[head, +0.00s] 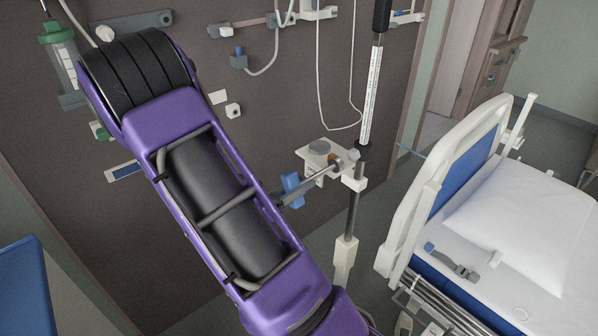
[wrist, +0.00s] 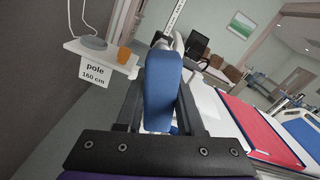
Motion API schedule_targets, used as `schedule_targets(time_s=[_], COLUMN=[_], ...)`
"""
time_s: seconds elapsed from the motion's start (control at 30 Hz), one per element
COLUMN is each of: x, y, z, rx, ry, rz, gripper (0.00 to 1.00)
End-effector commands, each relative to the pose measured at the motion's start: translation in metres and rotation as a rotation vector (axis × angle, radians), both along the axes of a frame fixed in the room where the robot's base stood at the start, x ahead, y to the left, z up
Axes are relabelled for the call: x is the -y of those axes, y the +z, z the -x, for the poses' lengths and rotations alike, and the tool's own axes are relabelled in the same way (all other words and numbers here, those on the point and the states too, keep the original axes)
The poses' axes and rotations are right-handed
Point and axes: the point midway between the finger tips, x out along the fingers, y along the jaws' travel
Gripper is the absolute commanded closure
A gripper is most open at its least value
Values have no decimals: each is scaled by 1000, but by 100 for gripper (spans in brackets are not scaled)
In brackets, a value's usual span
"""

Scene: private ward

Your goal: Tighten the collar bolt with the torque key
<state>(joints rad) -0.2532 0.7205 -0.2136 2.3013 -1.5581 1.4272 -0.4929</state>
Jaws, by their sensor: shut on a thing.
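My gripper (head: 291,192) is shut on the blue handle of the torque key (head: 290,183). The same handle fills the middle of the wrist view (wrist: 162,92), between the two dark fingers. The key's grey shaft points up and right in the head view, toward the pale collar (head: 354,183) on the upright pole (head: 353,212). The shaft's far end is at or very near the collar. The collar bolt is too small or hidden to make out, so I cannot tell whether the key is seated on it.
A small white shelf (wrist: 90,51) beside the key carries a grey disc and an orange piece (wrist: 124,55). A tag under it reads "pole 160 cm". A bed (head: 520,215) stands to the right. The dark wall with rails and hoses is behind.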

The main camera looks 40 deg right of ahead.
Motion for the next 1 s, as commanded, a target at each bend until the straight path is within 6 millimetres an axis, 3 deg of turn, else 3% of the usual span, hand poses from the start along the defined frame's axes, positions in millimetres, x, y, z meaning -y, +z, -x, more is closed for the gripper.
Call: schedule_targets(time_s=[0.03, 0.1, 0.4, 1.0], x=[0, 0, 0, 1], y=[9, -1, -1, 0], z=[0, 0, 0, 0], rx=[-72, -165, -502, -535], ry=[1, 1, 0, -1], rz=[8, 15, 44, 46], gripper=[100, 100, 100, 100])
